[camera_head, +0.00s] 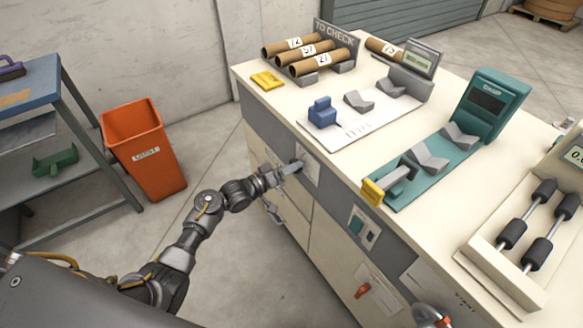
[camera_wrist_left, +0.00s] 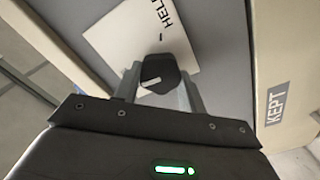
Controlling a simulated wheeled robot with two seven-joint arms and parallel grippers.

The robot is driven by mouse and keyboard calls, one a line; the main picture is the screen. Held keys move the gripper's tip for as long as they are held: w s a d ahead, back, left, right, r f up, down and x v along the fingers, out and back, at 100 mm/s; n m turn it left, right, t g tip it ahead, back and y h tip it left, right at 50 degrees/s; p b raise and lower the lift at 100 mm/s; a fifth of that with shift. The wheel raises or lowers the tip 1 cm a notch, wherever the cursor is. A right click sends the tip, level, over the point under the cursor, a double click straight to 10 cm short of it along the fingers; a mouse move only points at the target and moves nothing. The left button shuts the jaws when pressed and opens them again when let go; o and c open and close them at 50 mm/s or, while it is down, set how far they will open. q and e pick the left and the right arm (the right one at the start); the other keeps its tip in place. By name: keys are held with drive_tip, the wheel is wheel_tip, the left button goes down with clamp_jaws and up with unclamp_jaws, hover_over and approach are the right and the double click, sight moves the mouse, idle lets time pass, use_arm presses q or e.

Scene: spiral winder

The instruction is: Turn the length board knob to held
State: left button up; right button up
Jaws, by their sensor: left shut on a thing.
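The length board knob (camera_wrist_left: 159,72) is small and black with a white mark, in the wrist view. It sits on a white plate (camera_wrist_left: 118,38) lettered "HELD", partly cut off by the top edge of that view. The knob's white mark lies toward the lower left, away from the "HELD" lettering. My left gripper (camera_wrist_left: 160,84) is shut on the knob, one finger on each side. In the head view my left gripper (camera_head: 287,170) meets the plate (camera_head: 309,165) on the cabinet's front; the knob is hidden there. My right gripper is not in view.
The cabinet top (camera_head: 250,92) carries brown tubes (camera_head: 312,53), a teal gauge (camera_head: 492,100) and a roller unit (camera_head: 525,230). A switch box (camera_head: 363,228) is right of the plate. An orange bin (camera_head: 145,150) and a shelf rack (camera_head: 60,100) stand at left.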

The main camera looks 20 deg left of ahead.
use_arm(q)
drive_tip(key=shift+s+d+m+b, duration=0.15)
drive_tip(key=shift+m+b, duration=1.1)
drive_tip(key=shift+m, duration=4.5)
drive_tip(key=shift+s+d+m+b, duration=0.1)
drive_tip(key=shift+m+b, duration=1.15)
drive_tip(key=shift+m, duration=4.5)
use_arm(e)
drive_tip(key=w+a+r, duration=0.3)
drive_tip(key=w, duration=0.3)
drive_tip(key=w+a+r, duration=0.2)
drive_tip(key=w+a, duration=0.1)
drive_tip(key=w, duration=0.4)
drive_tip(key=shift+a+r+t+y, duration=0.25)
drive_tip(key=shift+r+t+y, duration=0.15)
use_arm(q)
drive_tip(key=o, duration=1)
drive_tip(key=shift+c, duration=0.2)
